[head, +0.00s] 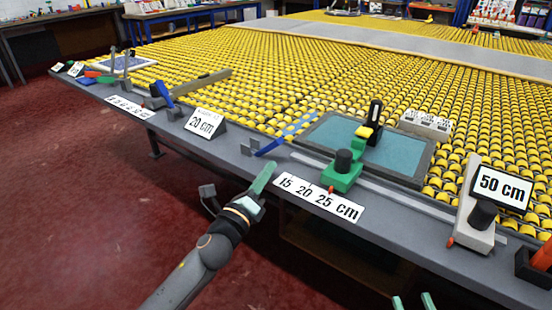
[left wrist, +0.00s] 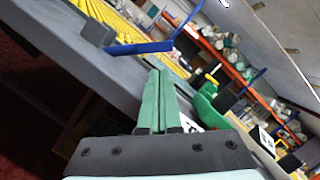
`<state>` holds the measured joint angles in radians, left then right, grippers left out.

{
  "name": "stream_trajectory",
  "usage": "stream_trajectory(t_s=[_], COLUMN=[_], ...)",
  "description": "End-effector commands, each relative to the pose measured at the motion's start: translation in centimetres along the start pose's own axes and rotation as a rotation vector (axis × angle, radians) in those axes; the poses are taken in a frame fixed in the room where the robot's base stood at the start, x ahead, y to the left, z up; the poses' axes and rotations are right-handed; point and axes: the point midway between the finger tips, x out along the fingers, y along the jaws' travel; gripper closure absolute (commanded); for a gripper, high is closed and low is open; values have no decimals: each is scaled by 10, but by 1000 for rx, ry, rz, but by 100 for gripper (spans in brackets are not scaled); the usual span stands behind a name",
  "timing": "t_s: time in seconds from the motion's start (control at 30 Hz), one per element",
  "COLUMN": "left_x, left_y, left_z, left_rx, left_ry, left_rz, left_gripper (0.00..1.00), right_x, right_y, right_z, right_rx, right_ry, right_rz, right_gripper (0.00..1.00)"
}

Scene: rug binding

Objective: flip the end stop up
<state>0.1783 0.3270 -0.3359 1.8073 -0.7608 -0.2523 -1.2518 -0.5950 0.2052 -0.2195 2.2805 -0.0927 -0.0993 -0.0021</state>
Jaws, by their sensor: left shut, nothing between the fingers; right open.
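A blue end stop (head: 269,147) with a grey forked bracket (head: 250,147) sits at the table's front edge, between the 20 cm sign and the green clamp. Its blue bar lies low. The left wrist view shows the blue bar (left wrist: 140,47) just beyond the fingertips, with a grey block (left wrist: 95,32) at its left end. My left gripper (head: 268,168) is shut and empty, in front of the table edge just below the end stop; its green fingers (left wrist: 161,75) are together. A gap to the bar seems to remain. My right gripper (head: 414,302) is open at the bottom edge, mostly out of frame.
A green clamp (head: 343,172) with a black knob stands right of the end stop, beside a teal-topped board (head: 398,155). A label strip (head: 318,198) lies along the front edge. A 20 cm sign (head: 204,123) stands to the left. Yellow rollers (head: 280,80) fill the table behind.

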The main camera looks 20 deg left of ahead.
Motion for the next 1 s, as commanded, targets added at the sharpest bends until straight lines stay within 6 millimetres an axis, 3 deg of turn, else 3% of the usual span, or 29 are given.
stream_trajectory(t_s=[0.1,0.33,0.53,1.0], left_x=[20,43,48,48], left_y=[0,0,0,-1], left_z=[1,0,0,2], left_rx=[2,0,0,-11], left_ry=[-2,-1,0,0], left_rz=[-1,-1,0,3], left_gripper=[100,100,100,100], right_x=[0,1,0,1], right_y=[0,2,3,3], right_z=[-6,-24,-34,-26], right_rx=[-7,-23,-38,-30], right_ry=[29,97,129,88], right_rz=[2,3,-2,-3], right_gripper=[50,50,50,50])
